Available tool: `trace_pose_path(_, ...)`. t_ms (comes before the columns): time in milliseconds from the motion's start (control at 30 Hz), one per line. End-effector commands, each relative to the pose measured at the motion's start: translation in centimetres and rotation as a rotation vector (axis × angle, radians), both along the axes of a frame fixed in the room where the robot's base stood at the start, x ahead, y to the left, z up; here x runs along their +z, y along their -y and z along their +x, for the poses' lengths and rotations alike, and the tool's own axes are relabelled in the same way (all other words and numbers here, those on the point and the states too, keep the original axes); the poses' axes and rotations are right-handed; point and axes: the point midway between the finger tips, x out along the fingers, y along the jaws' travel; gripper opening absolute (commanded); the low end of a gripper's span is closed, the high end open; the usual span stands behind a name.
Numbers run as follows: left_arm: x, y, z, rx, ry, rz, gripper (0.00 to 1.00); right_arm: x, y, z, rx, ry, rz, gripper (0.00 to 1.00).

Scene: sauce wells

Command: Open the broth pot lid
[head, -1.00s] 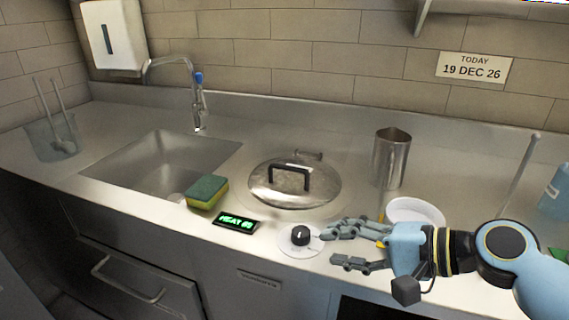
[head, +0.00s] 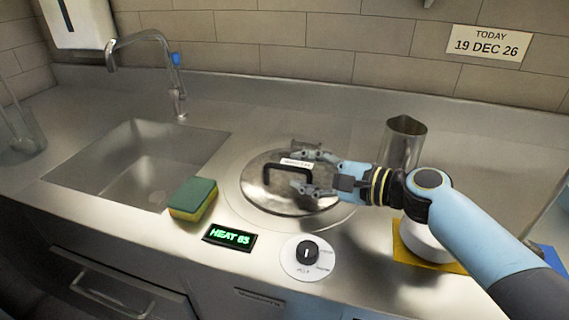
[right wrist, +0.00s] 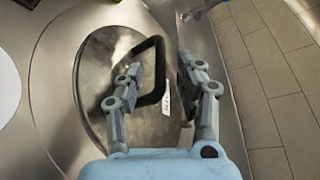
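The round metal lid (head: 262,196) lies flat on the broth pot, which is set into the counter. Its black arched handle (head: 268,175) stands up from the middle. The lid (right wrist: 98,75) and handle (right wrist: 152,45) also show in the right wrist view. My right gripper (head: 300,167) is over the lid's right part, at the handle. In the right wrist view its fingers (right wrist: 159,62) are apart, one on either side of part of the handle, with a gap visible. A small white label (right wrist: 166,98) shows beside the handle. My left gripper is not in view.
A black dial (head: 307,252) and a green heat display (head: 229,237) are in front of the pot. A sponge (head: 193,199) lies between sink (head: 75,176) and pot. A metal cup (head: 402,143) stands behind my right arm, and a white bowl (head: 425,243) is partly hidden by it.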

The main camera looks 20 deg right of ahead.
Motion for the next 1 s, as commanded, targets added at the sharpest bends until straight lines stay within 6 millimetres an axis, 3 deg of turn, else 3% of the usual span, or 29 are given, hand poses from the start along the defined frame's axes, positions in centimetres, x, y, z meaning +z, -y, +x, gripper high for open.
trace_pose_path(233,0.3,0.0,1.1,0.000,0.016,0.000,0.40,-0.8,-2.3,3.0,0.000,-0.001,0.001,0.36)
trace_pose_path(400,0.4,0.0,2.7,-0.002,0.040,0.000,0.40,-1.0,-2.9,3.6,0.001,0.000,-0.001,0.36)
trace_pose_path(633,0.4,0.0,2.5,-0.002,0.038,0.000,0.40,-1.1,-2.9,3.6,0.001,0.000,-0.001,0.36)
trace_pose_path(900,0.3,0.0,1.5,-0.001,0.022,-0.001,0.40,-1.1,-2.9,3.6,0.001,0.000,-0.001,0.01)
trace_pose_path(1000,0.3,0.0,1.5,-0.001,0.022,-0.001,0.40,-1.1,-2.8,3.6,0.001,-0.001,-0.002,0.00)
